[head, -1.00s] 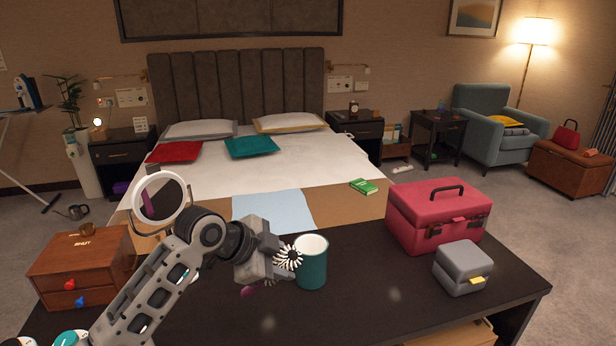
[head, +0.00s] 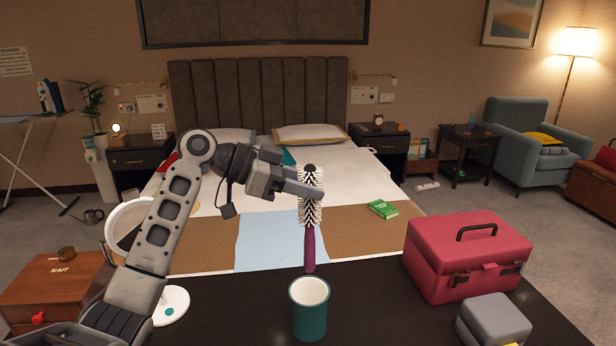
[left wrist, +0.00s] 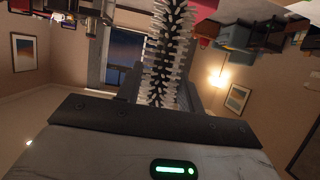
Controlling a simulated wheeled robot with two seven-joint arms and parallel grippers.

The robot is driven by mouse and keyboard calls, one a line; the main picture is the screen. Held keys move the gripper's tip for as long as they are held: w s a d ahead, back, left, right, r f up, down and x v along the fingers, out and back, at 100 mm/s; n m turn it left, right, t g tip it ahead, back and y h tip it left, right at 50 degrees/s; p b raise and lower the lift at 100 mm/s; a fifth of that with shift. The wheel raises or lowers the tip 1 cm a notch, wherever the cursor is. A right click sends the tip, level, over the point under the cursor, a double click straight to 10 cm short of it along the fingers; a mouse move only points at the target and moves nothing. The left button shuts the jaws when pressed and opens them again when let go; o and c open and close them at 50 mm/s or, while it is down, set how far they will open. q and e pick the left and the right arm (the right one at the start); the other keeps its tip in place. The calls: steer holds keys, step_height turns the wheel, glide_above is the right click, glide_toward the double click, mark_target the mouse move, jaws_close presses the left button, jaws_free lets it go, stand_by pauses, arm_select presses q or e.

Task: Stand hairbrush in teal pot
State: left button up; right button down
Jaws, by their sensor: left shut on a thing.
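The hairbrush (head: 310,246) is a round brush with black and white bristles and a purple handle. My left gripper (head: 312,191) is shut on it at the bristle end. The brush hangs upright with its handle down, and the handle tip shows just above the pot's mouth in the head view. The bristles also show in the left wrist view (left wrist: 168,50). The teal pot (head: 309,318) stands upright on the dark table, with a white inside and its opening up. I cannot tell exactly how far apart in depth brush and pot are. My right gripper is not in view.
A red case (head: 468,262) and a grey box (head: 493,322) stand to the right of the pot. A wooden drawer box (head: 50,285) and a round mirror (head: 122,225) are at the left. The dark table between pot and red case is clear.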

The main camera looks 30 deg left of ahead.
mark_target(306, 219)
arm_select(q)
steer(key=shift+f+b, duration=0.6)
steer(key=shift+f, duration=0.35)
steer(key=shift+f+b, duration=0.55)
steer(key=shift+f, duration=0.15)
step_height(306, 219, down, 4)
steer(key=b, duration=0.3)
steer(key=shift+w, duration=0.1)
step_height(306, 219, down, 3)
steer(key=shift+f+b, duration=0.15)
steer(key=shift+b, duration=1.05)
steer(key=shift+f+b, duration=0.75)
steer(key=shift+f, duration=0.5)
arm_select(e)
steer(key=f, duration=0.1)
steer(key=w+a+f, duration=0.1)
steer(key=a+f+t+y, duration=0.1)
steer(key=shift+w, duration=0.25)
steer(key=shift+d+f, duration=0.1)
